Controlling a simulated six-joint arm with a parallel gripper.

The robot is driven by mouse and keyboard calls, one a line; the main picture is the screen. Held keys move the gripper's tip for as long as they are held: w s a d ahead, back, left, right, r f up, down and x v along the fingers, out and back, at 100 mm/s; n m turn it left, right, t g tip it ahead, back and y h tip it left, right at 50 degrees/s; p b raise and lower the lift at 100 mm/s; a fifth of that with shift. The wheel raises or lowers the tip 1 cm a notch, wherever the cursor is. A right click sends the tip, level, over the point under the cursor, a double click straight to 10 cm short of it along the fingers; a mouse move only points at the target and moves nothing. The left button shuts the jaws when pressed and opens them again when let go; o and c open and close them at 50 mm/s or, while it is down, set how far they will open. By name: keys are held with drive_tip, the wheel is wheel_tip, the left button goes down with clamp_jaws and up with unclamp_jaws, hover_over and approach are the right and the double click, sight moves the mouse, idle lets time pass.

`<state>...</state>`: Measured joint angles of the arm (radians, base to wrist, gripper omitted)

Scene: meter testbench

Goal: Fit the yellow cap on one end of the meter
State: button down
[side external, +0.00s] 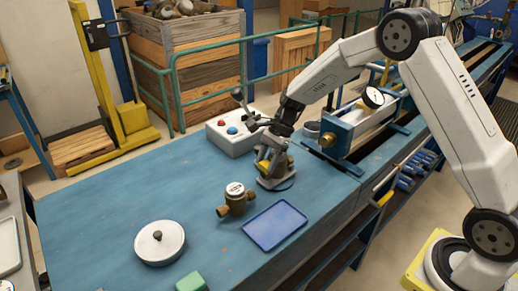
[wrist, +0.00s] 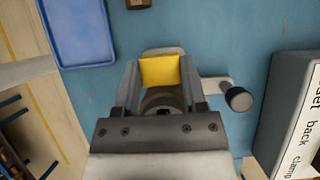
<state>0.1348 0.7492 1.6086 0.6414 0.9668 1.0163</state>
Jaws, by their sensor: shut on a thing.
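The brass meter (side external: 236,200) stands on the blue bench in the side view, left of my gripper and apart from it. It has a pale round dial on top and stubs at its sides. A brown part (wrist: 138,4), probably the meter's, is cut off at the top of the wrist view. My gripper (side external: 266,166) is low over the bench, shut on the yellow cap (wrist: 160,71), which also shows as a small yellow patch in the side view (side external: 264,166). The fingers (wrist: 160,84) flank the cap. A grey fixture (side external: 275,183) is below or beside the fingers; contact is unclear.
A blue tray (side external: 275,227) lies right of the meter. A white round lidded item (side external: 159,243) and a green block (side external: 191,282) are nearer the front. A button box (side external: 235,138) and a gauge rig (side external: 357,118) stand behind. The bench's left part is clear.

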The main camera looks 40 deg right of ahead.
drive_tip(key=shift+s+f, duration=0.2)
drive_tip(key=shift+f, duration=0.9)
idle(1.1)
unclamp_jaws()
idle(0.4)
drive_tip(key=shift+r, duration=0.2)
drive_tip(key=shift+w+r, duration=0.2)
drive_tip(key=shift+r, duration=3.3)
drive_tip(key=shift+s, duration=0.1)
